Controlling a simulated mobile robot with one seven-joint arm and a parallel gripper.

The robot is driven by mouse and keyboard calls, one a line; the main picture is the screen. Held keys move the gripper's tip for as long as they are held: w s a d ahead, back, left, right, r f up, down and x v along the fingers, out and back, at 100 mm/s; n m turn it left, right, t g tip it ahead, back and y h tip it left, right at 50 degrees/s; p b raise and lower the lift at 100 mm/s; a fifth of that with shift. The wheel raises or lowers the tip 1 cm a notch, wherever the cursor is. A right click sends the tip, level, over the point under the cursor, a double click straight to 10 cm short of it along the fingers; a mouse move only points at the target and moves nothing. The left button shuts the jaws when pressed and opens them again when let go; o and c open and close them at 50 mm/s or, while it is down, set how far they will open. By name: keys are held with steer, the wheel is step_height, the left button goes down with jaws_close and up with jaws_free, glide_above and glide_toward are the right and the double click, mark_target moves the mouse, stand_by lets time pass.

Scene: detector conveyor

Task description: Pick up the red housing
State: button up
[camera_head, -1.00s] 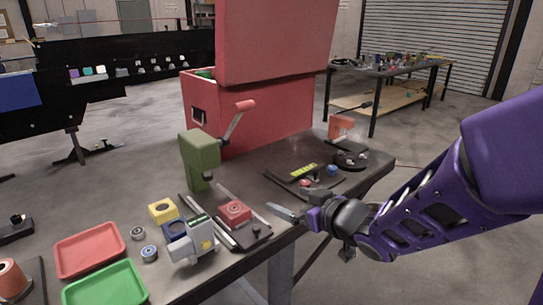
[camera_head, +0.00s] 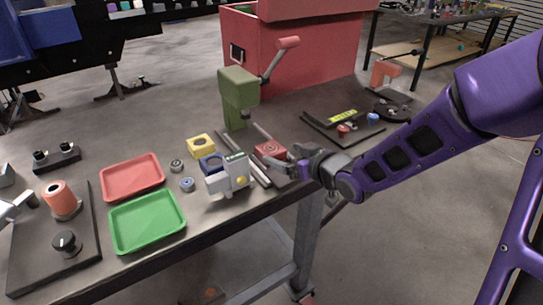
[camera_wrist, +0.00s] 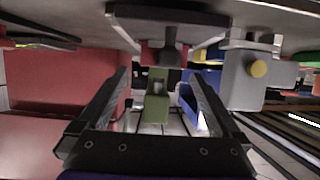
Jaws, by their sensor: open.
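The red housing (camera_head: 270,149) is a small square block with a round recess on top. It sits on the dark railed fixture in front of the green press (camera_head: 238,98), on the table. My gripper (camera_head: 291,165) is at the housing's right, low over the table edge, its fingers pointing towards it. In the wrist view my gripper (camera_wrist: 158,78) has its fingers apart with nothing held. A red part, likely the housing (camera_wrist: 149,53), shows beyond the fingertips, partly hidden by a dark piece. I cannot tell whether a finger touches the housing.
A grey device with a yellow knob (camera_head: 229,175) stands close left of the fixture, beside the blue (camera_head: 211,162) and yellow (camera_head: 201,145) housings. Red (camera_head: 132,177) and green (camera_head: 147,221) trays lie further left. A large red box (camera_head: 310,48) stands behind.

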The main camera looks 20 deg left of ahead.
mark_target(271, 148)
steer(key=b+x, duration=0.1)
steer(key=x, duration=0.6)
steer(key=shift+s+a+r, duration=0.15)
steer(key=shift+s+r, duration=0.05)
steer(key=shift+r, duration=0.1)
jaws_close()
